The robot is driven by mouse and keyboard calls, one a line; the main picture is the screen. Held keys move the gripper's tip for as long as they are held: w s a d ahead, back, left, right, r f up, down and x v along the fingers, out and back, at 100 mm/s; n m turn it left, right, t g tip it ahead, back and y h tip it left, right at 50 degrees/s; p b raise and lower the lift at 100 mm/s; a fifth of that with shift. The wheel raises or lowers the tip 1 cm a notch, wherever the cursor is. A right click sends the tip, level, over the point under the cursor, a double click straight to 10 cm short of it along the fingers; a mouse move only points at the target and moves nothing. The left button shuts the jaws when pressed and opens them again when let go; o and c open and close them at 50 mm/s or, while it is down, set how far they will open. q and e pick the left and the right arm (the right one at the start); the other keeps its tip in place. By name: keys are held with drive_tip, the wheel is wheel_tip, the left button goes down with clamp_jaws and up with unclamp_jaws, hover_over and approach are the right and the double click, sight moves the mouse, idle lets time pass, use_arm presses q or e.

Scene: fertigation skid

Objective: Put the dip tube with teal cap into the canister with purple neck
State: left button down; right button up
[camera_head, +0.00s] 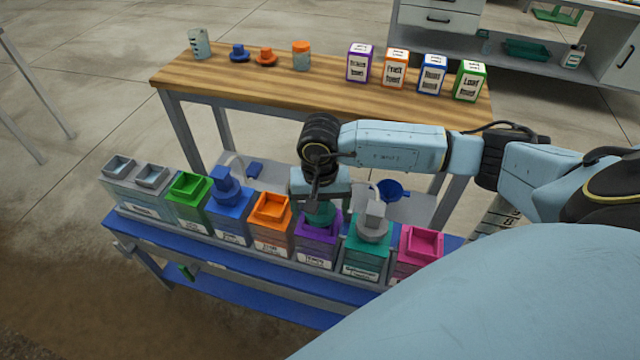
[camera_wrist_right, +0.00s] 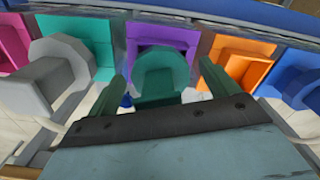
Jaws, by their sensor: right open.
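The dip tube's teal cap (camera_head: 320,214) sits at the purple neck of a canister (camera_head: 316,245) on the blue bench. In the right wrist view the teal cap (camera_wrist_right: 160,76) is in front of the purple neck (camera_wrist_right: 163,35); its tube is hidden, apparently inside the canister. My right gripper (camera_head: 318,203) is over this canister, pointing down. In the wrist view its open fingers (camera_wrist_right: 163,88) stand on both sides of the cap, with gaps between. How fully the cap is seated cannot be told. My left gripper is not in view.
A grey-capped tube (camera_head: 373,226) stands in the teal-necked canister close on the right. The orange-necked canister (camera_head: 271,212) is open on the left; beyond it a blue cap (camera_head: 225,186) tops the blue one. A wooden table (camera_head: 300,90) with bottles stands behind.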

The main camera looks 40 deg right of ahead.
drive_tip(key=shift+r, duration=0.3)
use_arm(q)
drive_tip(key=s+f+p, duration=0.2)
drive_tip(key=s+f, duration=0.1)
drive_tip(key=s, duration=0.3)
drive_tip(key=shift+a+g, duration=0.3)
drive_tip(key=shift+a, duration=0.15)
use_arm(e)
wheel_tip(320, 180, up, 13)
drive_tip(key=shift+f, duration=0.1)
